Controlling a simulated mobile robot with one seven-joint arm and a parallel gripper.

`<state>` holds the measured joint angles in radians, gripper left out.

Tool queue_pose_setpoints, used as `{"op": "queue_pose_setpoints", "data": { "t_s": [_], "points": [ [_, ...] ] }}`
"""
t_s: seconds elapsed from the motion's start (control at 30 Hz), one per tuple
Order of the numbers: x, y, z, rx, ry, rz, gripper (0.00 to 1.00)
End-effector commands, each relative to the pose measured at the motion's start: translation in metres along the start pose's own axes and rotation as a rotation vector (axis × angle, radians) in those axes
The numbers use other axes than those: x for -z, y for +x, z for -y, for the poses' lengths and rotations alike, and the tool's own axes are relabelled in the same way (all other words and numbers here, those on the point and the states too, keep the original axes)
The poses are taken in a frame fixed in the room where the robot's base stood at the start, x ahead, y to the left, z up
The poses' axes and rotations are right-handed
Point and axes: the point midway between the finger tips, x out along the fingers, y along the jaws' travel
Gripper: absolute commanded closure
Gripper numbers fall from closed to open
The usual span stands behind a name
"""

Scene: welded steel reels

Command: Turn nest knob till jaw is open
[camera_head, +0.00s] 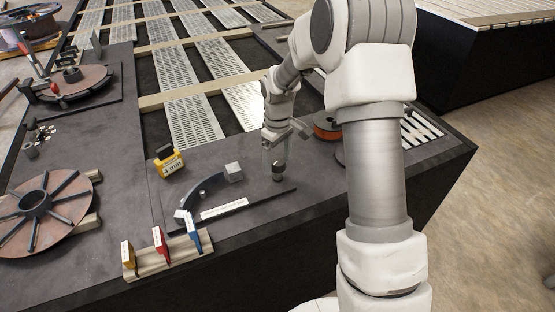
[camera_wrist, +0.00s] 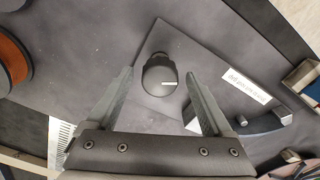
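In the head view the knob (camera_head: 277,174) stands on the dark plate just below my gripper (camera_head: 279,158). My gripper (camera_wrist: 160,88) is open, with one finger on each side of the knob and visible gaps. A curved dark piece of the nest (camera_head: 205,188) lies left of the knob, with a grey metal block (camera_head: 234,171) at its right end. I cannot tell how wide the jaw stands.
A white label strip (camera_head: 224,208) lies in front of the nest. A wooden rack (camera_head: 168,260) with yellow, red and blue tags stands at the front edge. A yellow "4 mm" block (camera_head: 170,164) is behind left. An orange spool (camera_head: 326,128) sits right of my gripper.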

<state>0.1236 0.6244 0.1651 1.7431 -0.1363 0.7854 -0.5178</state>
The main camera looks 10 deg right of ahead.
Motion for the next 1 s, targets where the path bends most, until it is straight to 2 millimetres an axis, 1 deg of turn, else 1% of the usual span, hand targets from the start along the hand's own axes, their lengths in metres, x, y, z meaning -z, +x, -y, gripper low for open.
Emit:
{"op": "queue_pose_setpoints", "data": {
  "t_s": [0.17,0.27,0.57,0.67,1.0],
  "points": [
    [0.000,0.000,0.000,0.000,0.001,0.000,0.15],
    [0.000,0.000,0.000,0.000,0.001,0.000,0.00],
    [0.000,-0.003,0.000,0.000,0.001,0.000,0.00],
    [0.000,-0.011,0.000,-0.001,0.002,-0.001,0.00],
    [0.000,-0.045,0.000,-0.001,0.002,-0.001,0.00]
  ]
}}
